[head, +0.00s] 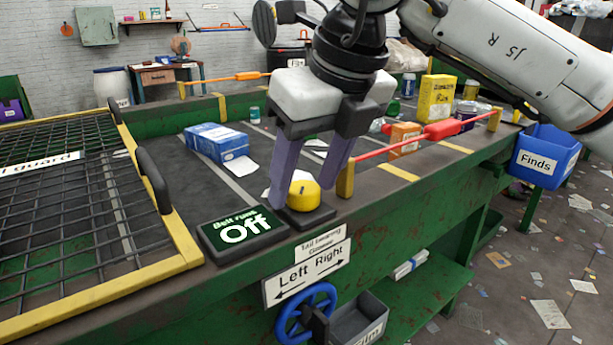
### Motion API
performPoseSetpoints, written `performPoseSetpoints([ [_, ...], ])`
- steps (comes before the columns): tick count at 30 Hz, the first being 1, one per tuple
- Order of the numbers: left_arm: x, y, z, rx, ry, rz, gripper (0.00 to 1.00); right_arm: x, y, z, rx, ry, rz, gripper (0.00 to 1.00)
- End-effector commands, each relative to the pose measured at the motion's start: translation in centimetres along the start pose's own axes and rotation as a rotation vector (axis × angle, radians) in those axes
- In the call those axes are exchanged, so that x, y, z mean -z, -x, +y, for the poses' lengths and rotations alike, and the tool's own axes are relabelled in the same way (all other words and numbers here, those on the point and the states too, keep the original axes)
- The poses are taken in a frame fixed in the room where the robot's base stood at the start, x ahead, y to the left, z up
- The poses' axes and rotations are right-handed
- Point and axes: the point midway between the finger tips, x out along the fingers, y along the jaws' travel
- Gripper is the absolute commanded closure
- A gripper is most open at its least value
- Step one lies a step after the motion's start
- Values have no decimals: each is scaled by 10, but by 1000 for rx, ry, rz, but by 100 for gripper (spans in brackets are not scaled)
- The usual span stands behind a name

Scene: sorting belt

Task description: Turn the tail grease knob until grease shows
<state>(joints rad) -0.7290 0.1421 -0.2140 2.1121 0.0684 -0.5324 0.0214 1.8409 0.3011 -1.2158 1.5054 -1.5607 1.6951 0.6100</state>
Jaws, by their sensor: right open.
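A round yellow knob (305,196) sits on a dark square base at the front edge of the belt frame. A white label (320,241) just below it reads "Tail bearing" with a smaller second line that looks like grease. My right gripper (303,198) points down over the knob, open, with one purple finger left of it and the other to its right and behind. I cannot tell whether the fingers touch it. I make out no grease around the knob. My left gripper is not in view.
A sign reading "Belt runs Off" (243,234) lies left of the knob. A red cord (400,138) on yellow posts runs just right of the gripper. A blue handwheel (306,313) is below, a mesh guard (75,200) at left. A blue box (217,142) lies on the belt.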

Motion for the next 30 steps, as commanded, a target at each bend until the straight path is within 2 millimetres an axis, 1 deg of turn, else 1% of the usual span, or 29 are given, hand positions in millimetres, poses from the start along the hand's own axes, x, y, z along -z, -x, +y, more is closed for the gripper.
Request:
performPoseSetpoints([
  [5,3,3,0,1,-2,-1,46,-2,24,0,1,-1,-5,46],
  [12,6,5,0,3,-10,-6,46,-2,72,0,1,-2,-4,46],
  [16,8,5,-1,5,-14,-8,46,-1,90,0,0,-1,-3,46],
  [21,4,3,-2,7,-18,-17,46,0,102,0,1,-1,-1,46],
  [30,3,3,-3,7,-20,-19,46,0,102,0,0,-1,-1,46],
])
